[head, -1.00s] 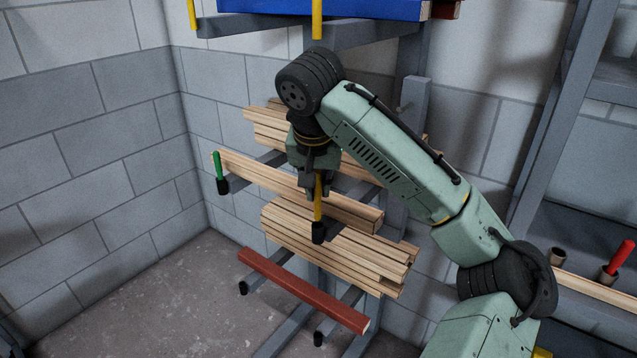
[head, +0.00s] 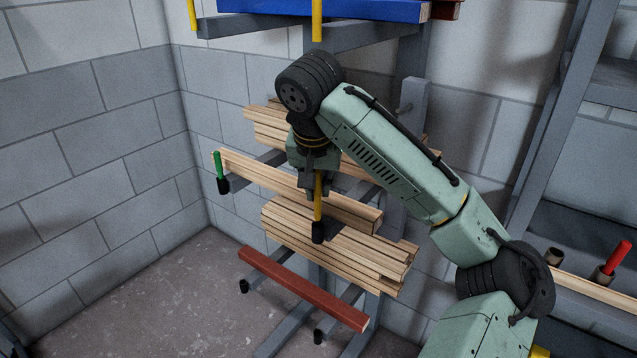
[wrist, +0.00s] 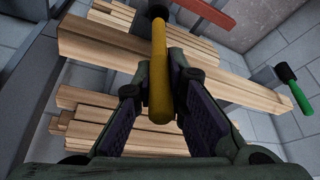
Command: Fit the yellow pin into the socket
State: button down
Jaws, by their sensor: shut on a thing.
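The yellow pin (head: 318,208) stands about upright, held between the fingers of my gripper (head: 318,188). Its lower end meets the black socket (head: 318,231) at the front end of a rack arm; I cannot tell how deep it sits. In the wrist view the yellow pin (wrist: 160,85) runs between the two fingers of my gripper (wrist: 158,72). Its far end reaches the black socket (wrist: 158,11), which hides the pin's tip.
Wooden battens (head: 335,245) lie on rack arms close behind and beside the socket. A green pin (head: 218,165) stands in another socket to the left. A red-brown batten (head: 300,287) lies below, blue boards (head: 320,10) above. A red pin (head: 619,257) stands far right.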

aim_at(318, 222)
jog(key=shift+f+b, duration=1.4)
jog(key=shift+f, duration=1.25)
jog(key=c, duration=1.6)
grip_release()
jog(key=shift+o, duration=0.2)
jog(key=shift+r, duration=0.1)
jog(key=v, duration=1.2)
